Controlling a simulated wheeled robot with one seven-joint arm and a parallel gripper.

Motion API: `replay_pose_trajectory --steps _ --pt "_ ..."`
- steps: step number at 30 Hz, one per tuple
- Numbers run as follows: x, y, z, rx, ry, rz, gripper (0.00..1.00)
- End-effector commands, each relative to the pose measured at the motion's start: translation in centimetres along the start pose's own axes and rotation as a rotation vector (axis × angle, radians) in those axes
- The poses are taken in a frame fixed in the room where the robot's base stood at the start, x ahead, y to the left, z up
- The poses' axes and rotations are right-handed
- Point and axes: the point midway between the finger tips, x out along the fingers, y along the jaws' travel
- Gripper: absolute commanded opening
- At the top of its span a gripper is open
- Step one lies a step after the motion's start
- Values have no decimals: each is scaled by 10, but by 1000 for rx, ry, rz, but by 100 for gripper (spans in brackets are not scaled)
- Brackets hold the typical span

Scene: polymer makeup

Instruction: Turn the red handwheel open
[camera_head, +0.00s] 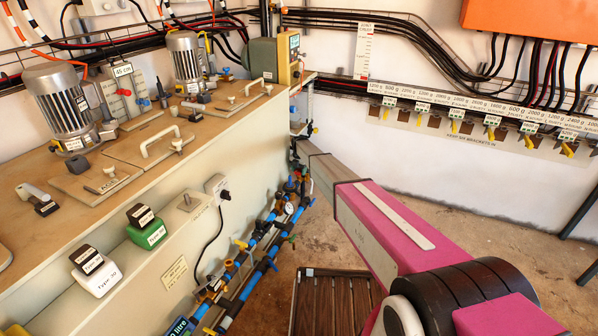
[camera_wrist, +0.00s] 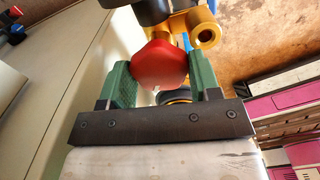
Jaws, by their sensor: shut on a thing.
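The red handwheel (camera_wrist: 158,63) is a faceted red knob in the wrist view, in front of brass-coloured pipe fittings (camera_wrist: 203,30). My gripper (camera_wrist: 161,74) has its green fingers on the left and right sides of the handwheel and is shut on it. The handwheel's far side and its stem are hidden. In the head view my arm reaches towards the pipework beside the bench, and I cannot make out the handwheel or the fingers there.
Blue pipes (camera_head: 268,265) with several valves run low along the side of the beige bench (camera_head: 105,265). Motors (camera_head: 66,105) and small boxes stand on the bench top. A dark slatted grate (camera_head: 330,303) lies on the floor. Bare floor (camera_head: 490,240) shows at the right.

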Motion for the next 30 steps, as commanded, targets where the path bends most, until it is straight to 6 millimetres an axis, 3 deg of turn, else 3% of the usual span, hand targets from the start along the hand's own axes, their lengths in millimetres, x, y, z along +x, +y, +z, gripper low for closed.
replay_pose_trajectory --steps 8,9,10,11,22,30 --pt "-1 0 0 -2 -1 0 33" --pt "-1 0 0 -2 -1 0 70" --pt "-1 0 0 -2 -1 0 80" --pt "-1 0 0 -2 -1 0 81" --pt "-4 0 0 0 -1 0 81" --pt "-34 0 -1 0 -1 1 81"
